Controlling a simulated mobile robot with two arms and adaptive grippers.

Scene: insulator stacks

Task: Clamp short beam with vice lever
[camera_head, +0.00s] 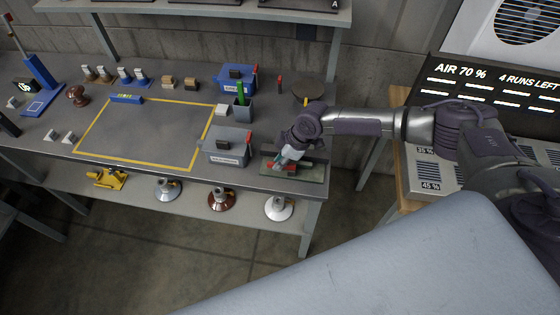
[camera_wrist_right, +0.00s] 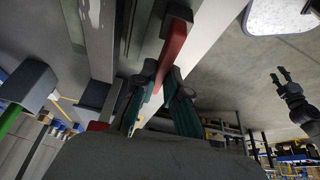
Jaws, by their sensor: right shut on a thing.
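My right gripper (camera_head: 287,158) reaches down over the right front corner of the workbench, at a grey-green vice (camera_head: 312,173). In the right wrist view its teal fingers (camera_wrist_right: 158,100) are closed around a red bar, the vice lever (camera_wrist_right: 176,45). Red parts also show beside the gripper in the head view. Grey metal bars run behind the lever in the right wrist view; I cannot tell whether one is the short beam. My left gripper (camera_wrist_right: 281,76) shows at the right of the right wrist view, its fingers apart and empty; it is out of the head view.
The workbench (camera_head: 255,183) has a yellow-outlined bare area left of the vice. Insulators, including a white one (camera_head: 279,208), stand on the lower shelf.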

